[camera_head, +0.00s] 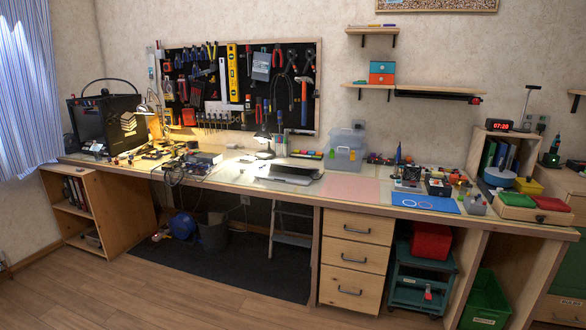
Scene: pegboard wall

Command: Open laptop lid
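A silver laptop (288,174) lies on the workbench (335,191), near the middle of its length and close to the front edge. Its lid looks shut or nearly shut; it is too small to tell exactly. My gripper and arm do not show in the head view.
A desk lamp (264,138) stands behind the laptop. Wooden drawers (355,256) are below. The wooden floor (190,305) in front is clear.

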